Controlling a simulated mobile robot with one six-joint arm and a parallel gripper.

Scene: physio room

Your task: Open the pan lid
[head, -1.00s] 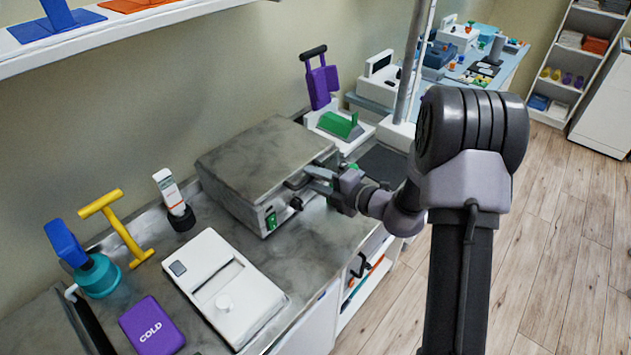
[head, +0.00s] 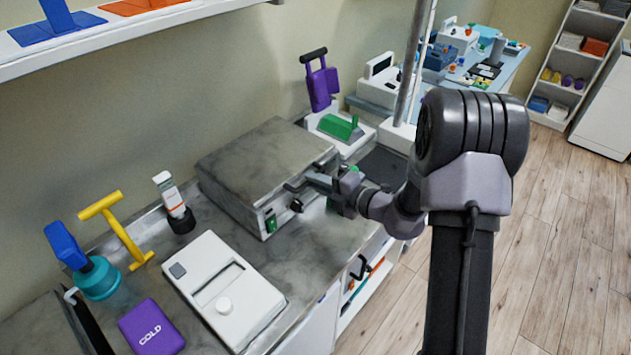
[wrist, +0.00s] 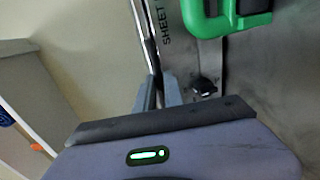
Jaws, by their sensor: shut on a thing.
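The pan (head: 235,195) is a grey metal box on the counter, with a broad flat lid (head: 265,155) that lies shut on top. Its front has a green switch (head: 271,222) and a black knob (head: 296,206). My gripper (head: 312,181) is at the front edge of the lid, shut on the dark lid handle (head: 293,187). In the wrist view my gripper's fingers (wrist: 160,92) close around a thin bar; the lettering "SHEET" and a dark knob (wrist: 205,87) show beside them. The fingers partly hide the handle.
A white device (head: 225,290), a purple cold pack (head: 151,327) and a yellow T-shaped tool (head: 118,230) lie to the left. A green-topped device (head: 338,127) and a metal pole (head: 411,60) stand behind to the right. A shelf (head: 130,28) overhangs the upper left.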

